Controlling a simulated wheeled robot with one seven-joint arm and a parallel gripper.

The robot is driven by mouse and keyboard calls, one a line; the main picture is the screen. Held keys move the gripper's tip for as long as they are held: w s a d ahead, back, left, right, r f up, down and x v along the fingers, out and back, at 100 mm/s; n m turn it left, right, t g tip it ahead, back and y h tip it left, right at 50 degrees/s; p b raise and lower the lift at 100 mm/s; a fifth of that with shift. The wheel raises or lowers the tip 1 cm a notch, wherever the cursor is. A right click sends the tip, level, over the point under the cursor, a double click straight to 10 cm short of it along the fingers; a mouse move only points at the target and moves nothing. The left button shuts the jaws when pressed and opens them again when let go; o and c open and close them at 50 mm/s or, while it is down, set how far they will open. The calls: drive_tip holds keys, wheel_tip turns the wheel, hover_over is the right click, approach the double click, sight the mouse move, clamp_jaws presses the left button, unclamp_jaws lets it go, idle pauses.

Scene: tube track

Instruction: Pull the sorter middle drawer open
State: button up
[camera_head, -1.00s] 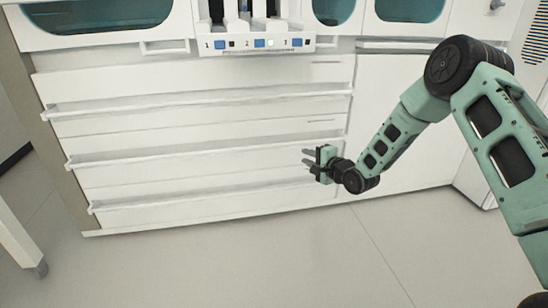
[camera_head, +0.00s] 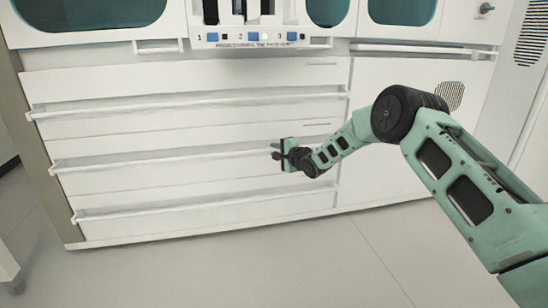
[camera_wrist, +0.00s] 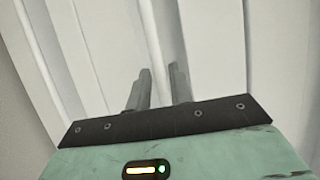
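The sorter (camera_head: 180,135) is a white cabinet front with three stacked drawers, each with a long horizontal rail handle. The middle drawer's rail (camera_head: 160,161) runs across the front, and the drawer looks closed. My gripper (camera_head: 276,155) is at the right part of this rail, with its fingers pointing at the front. In the wrist view the two grey fingers (camera_wrist: 160,82) stand apart with a narrow gap between them. White rails and panels run up the picture behind them. I cannot tell whether the fingers touch the rail.
The top drawer rail (camera_head: 180,104) is above and the bottom drawer rail (camera_head: 170,207) below. A panel with numbered blue buttons (camera_head: 252,37) juts out higher up. The grey floor (camera_head: 300,260) in front is clear.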

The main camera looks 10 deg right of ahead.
drive_tip(key=shift+x, duration=0.8)
clamp_jaws()
drive_tip(key=shift+s, duration=0.15)
